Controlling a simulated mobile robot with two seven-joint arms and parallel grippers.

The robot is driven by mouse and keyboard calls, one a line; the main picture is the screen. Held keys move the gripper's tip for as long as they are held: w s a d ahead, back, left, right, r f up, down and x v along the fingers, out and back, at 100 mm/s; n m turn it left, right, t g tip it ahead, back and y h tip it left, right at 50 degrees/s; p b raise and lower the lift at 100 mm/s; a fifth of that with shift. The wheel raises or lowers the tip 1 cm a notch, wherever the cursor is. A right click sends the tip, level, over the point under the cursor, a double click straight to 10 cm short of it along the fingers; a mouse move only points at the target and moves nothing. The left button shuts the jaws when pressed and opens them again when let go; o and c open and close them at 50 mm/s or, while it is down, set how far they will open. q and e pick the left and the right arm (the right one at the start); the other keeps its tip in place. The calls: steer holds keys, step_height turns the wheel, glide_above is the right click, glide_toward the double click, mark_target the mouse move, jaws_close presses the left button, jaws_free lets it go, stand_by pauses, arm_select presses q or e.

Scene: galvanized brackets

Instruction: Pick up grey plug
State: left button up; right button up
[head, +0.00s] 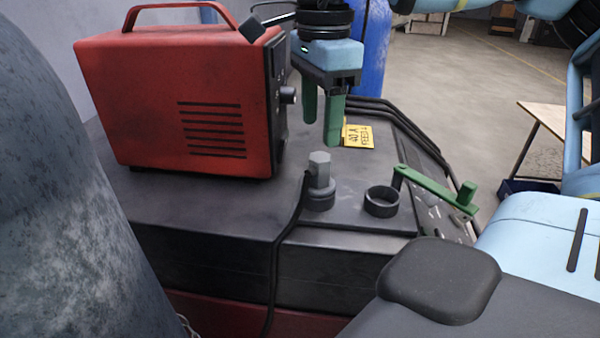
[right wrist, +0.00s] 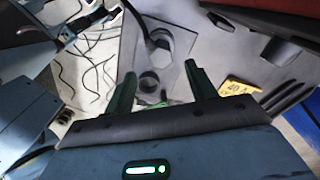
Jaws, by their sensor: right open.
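The grey plug (head: 319,170) stands upright in a dark round socket (head: 319,200) on the dark bench top, with a black cable running from it over the front edge. In the right wrist view the plug (right wrist: 161,40) shows beyond the fingertips. My right gripper (head: 321,130) points down, green fingers apart, empty, above and behind the plug and not touching it. Its open fingers also show in the right wrist view (right wrist: 160,78). An empty dark ring socket (head: 381,201) is right of the plug. My left gripper is not in view.
A red machine (head: 180,100) with vents stands close left of the plug. A green lever (head: 435,187) is right of the ring. A yellow label (head: 359,136) and black cables (head: 395,115) lie behind. A blue cylinder (head: 374,50) stands at the back.

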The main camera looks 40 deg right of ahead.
mark_target(319, 156)
steer(key=shift+s, duration=0.25)
steer(key=shift+s+f, duration=0.15)
steer(key=shift+f, duration=0.9)
steer(key=shift+w+f, duration=0.2)
steer(key=shift+f, duration=0.05)
steer(key=shift+f+p, duration=0.3)
steer(key=shift+f, duration=0.2)
steer(key=f, duration=0.3)
steer(key=shift+w+d+p, duration=0.1)
steer(key=shift+w+p, duration=0.1)
steer(key=shift+p, duration=0.15)
steer(key=shift+f, duration=0.55)
steer(key=shift+c, duration=0.7)
jaws_close()
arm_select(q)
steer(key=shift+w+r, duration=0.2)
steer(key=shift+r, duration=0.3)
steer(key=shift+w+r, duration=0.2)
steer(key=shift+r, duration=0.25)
